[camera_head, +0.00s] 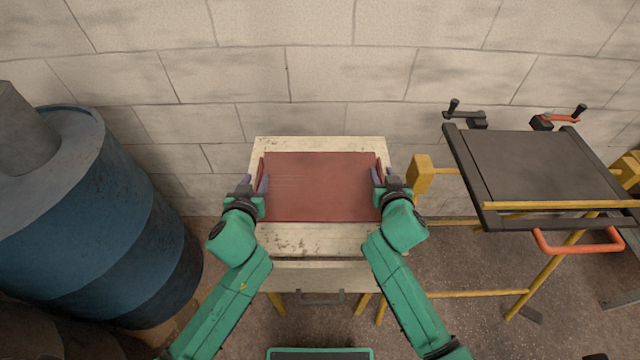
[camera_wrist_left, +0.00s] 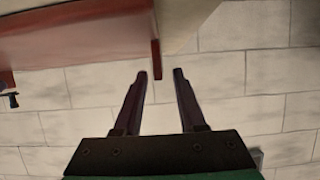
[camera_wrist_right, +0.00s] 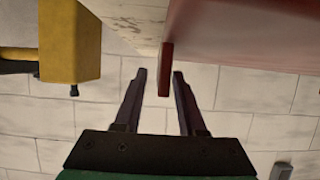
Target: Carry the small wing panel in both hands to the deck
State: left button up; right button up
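The small wing panel (camera_head: 320,187) is a flat red-brown sheet with raised side edges, lying on a worn cream table (camera_head: 320,240). It also shows in the left wrist view (camera_wrist_left: 80,40) and the right wrist view (camera_wrist_right: 250,35). My left gripper (camera_head: 262,184) is at its left side; in the left wrist view the open fingers (camera_wrist_left: 160,74) point at its side flange, which lies at the gap. My right gripper (camera_head: 379,176) is at its right side, fingers (camera_wrist_right: 160,72) open, the flange tip between them. The dark grey deck (camera_head: 535,165) stands at the right on a yellow frame.
Black and orange clamp handles (camera_head: 560,115) stand along the deck's far edge, and an orange handle (camera_head: 578,243) at its front. A yellow block (camera_head: 420,180) juts out between table and deck. A blue barrel (camera_head: 100,220) stands at the left. A block wall is behind.

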pick_arm(q)
jog(key=v, duration=0.9)
jog(key=shift+s, duration=0.1)
pick_arm(e)
jog(key=shift+s+r, duration=0.1)
jog(key=shift+s, duration=0.05)
jog(key=v, duration=1.2)
jog(key=shift+s, duration=0.1)
jog(key=shift+f, duration=0.25)
pick_arm(q)
jog(key=s+a, duration=0.3)
jog(key=a, duration=0.2)
jog(key=shift+s, duration=0.25)
jog(key=shift+r, duration=0.2)
pick_arm(e)
jog(key=s+d, duration=0.1)
jog(key=d, duration=0.1)
jog(key=s+d, duration=0.2)
jog(key=d, duration=0.1)
jog(key=shift+s, duration=0.25)
